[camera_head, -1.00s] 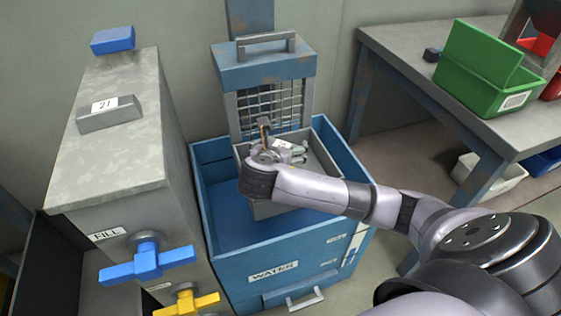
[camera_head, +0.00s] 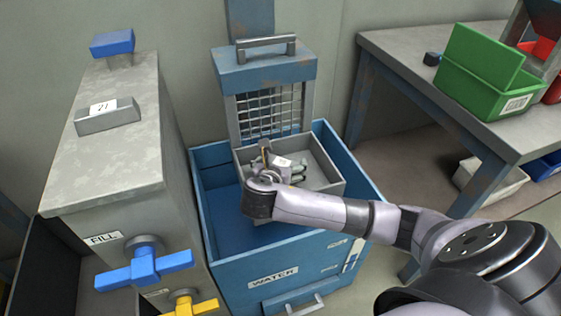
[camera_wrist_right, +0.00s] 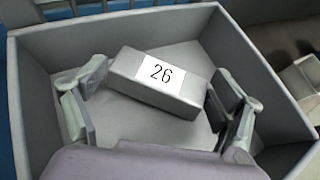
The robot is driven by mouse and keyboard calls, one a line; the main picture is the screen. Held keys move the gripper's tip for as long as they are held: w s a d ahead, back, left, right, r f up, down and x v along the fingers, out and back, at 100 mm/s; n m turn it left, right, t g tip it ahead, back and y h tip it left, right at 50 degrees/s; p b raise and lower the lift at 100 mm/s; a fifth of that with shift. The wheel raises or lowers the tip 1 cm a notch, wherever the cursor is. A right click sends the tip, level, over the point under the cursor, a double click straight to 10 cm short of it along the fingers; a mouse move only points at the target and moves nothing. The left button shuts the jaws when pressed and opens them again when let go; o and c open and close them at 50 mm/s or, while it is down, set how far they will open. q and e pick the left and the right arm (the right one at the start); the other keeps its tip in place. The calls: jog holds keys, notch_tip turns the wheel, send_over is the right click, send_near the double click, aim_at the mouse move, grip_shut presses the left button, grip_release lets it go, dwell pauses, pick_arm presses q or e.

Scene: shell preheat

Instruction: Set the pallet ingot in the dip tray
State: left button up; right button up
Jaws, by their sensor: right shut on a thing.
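A grey ingot with a white "26" label (camera_wrist_right: 160,75) is inside the grey dip tray (camera_wrist_right: 38,55), seen in the right wrist view. My right gripper (camera_wrist_right: 165,98) has one finger at each end of the ingot and is shut on it. Whether the ingot touches the tray floor is hard to tell. In the head view the dip tray (camera_head: 325,185) sits in the blue water tank, and my right gripper (camera_head: 280,170) reaches into it, partly hiding the ingot (camera_head: 284,161). My left gripper is not in view.
The blue water tank (camera_head: 212,222) has a mesh guard (camera_head: 268,112) behind the tray. Another ingot, labelled "21" (camera_head: 107,117), lies on the grey cabinet (camera_head: 110,165) at left, above blue (camera_head: 146,267) and yellow valve handles. A bench (camera_head: 400,60) with a green bin (camera_head: 480,75) stands right.

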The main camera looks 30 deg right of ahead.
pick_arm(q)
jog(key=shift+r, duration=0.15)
pick_arm(e)
jog(key=shift+f, duration=0.25)
jog(key=o, duration=1.8)
jog(key=shift+f, duration=0.1)
jog(key=shift+r+b, duration=0.4)
jog(key=shift+b, duration=0.05)
jog(key=v, duration=0.1)
jog(key=p+v, duration=0.1)
jog(key=v, duration=0.1)
jog(key=shift+r+p, duration=0.3)
jog(key=shift+r, duration=0.1)
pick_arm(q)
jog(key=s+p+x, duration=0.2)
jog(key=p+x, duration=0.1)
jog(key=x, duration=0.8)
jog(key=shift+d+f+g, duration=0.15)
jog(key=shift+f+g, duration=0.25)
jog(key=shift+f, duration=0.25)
pick_arm(e)
jog(key=v, duration=0.9)
jog(key=shift+f, duration=0.15)
